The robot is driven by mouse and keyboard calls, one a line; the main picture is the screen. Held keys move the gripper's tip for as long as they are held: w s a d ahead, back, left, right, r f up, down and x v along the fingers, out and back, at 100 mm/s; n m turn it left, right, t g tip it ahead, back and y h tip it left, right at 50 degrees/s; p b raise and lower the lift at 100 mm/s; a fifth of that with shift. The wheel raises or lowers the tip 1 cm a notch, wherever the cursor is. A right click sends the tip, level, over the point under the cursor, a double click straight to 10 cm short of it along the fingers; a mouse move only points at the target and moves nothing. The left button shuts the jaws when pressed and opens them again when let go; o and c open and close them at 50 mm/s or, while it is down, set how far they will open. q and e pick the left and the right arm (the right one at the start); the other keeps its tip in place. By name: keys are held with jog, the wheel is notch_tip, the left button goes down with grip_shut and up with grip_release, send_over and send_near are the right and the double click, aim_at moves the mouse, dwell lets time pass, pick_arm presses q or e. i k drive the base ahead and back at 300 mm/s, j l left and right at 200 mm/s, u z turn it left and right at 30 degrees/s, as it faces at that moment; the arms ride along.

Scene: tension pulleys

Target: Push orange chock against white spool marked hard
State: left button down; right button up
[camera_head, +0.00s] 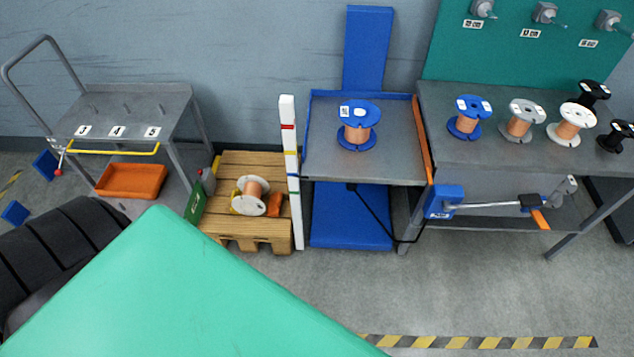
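A white spool (247,190) wound with copper wire lies on its side on the wooden pallet (243,164). The orange chock (275,204) is at the spool's right side, very close to it; I cannot tell whether they touch. The mark on this spool is too small to read. Another white spool (570,125) stands on the grey bench at the right, its mark also unreadable. Neither of my grippers is in view.
A green box (196,204) is left of the pallet. A green surface (180,290) fills the lower left foreground.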

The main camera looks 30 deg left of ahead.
aim_at(274, 202)
jog(key=j+z, duration=0.25)
jog(key=j, duration=0.15)
jog(key=k+j+z, duration=0.25)
jog(key=j+z, duration=0.25)
jog(key=j, duration=0.25)
jog(key=k+j+z, duration=0.35)
jog(key=j+z, duration=0.15)
jog(key=j, duration=0.2)
